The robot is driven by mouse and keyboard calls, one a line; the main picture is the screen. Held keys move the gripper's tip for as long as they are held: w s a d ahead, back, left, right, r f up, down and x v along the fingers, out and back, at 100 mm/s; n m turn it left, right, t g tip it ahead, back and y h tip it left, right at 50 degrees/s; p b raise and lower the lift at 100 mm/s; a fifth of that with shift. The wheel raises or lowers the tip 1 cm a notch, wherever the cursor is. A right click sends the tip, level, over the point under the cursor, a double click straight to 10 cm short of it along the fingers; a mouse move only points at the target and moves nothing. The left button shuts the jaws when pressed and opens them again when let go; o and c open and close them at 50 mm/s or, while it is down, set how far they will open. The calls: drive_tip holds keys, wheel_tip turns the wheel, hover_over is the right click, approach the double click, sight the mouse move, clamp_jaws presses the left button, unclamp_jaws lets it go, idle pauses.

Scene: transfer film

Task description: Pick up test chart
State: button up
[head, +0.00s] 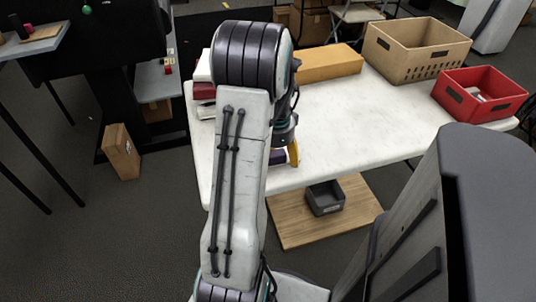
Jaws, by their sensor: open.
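I cannot pick out a test chart for sure in the head view. My arm rises through the middle of the picture and hides part of the white table (333,119). My gripper (284,136) points down over the table's near left part, mostly hidden behind the arm, and it is open. A small yellow item (293,153) and a dark purple item (277,158) show just below it near the front edge. I cannot tell whether either is the chart or touches the gripper.
A tan crate (418,61) and a red crate (510,111) stand at the table's right. A yellow-brown box (329,63) lies at the back. Stacked items (204,92) sit at the left edge. A grey bin (325,209) rests on a wooden board (288,230) below. The table's middle is clear.

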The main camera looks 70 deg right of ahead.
drive_tip(key=shift+f, duration=0.25)
drive_tip(key=shift+c, duration=0.4)
drive_tip(key=c, duration=1.2)
